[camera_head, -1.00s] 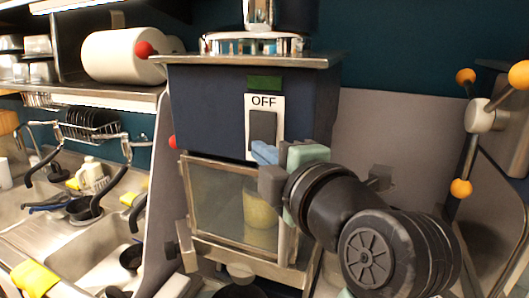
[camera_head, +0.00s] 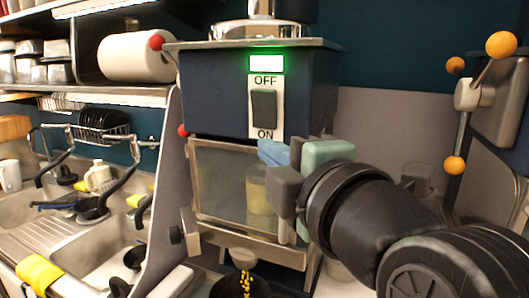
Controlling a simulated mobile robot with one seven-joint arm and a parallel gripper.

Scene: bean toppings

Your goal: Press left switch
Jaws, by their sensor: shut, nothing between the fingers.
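The switch (camera_head: 264,107) is a dark rocker on a white plate marked OFF above and ON below, on the front of a dark blue machine (camera_head: 212,95). A light (camera_head: 267,63) above it glows bright green. My gripper (camera_head: 275,152) is just below and slightly right of the plate, in front of the machine's clear window. Its fingers are shut and hold nothing. I cannot tell whether it touches the machine. Yellow beans (camera_head: 246,284) show in a dark bowl under the spout (camera_head: 241,254).
A sink (camera_head: 95,235) with a dish rack (camera_head: 103,130) and yellow cloths lies to the left. A paper roll (camera_head: 137,57) sits on a shelf. Orange-knobbed handles (camera_head: 480,90) stand at the right. A grey panel is behind my arm.

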